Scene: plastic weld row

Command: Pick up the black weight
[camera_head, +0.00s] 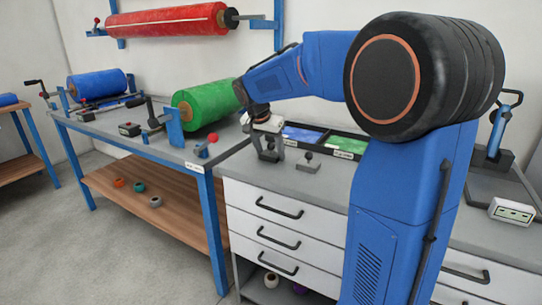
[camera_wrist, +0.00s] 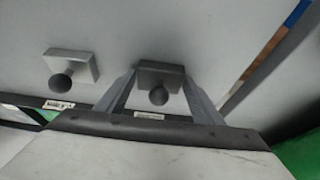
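The dark weight, a dark grey block with a round knob, shows in the wrist view (camera_wrist: 159,78) between the two fingers of my gripper (camera_wrist: 160,88). In the head view, my gripper (camera_head: 269,146) points down at the cabinet top, with its fingers on either side of the dark weight, which is mostly hidden there. The fingertips are close to the block's sides; I cannot tell whether they touch it. A second, lighter grey weight with a dark knob (camera_head: 308,161) stands apart on the counter; it also shows left of my gripper in the wrist view (camera_wrist: 72,69).
A black tray with blue and green contents (camera_head: 320,138) lies just behind the weights. A workbench with a green roll (camera_head: 208,102) stands to the left, with a red knob (camera_head: 213,137) near its edge. The white drawer cabinet (camera_head: 277,215) is below my gripper.

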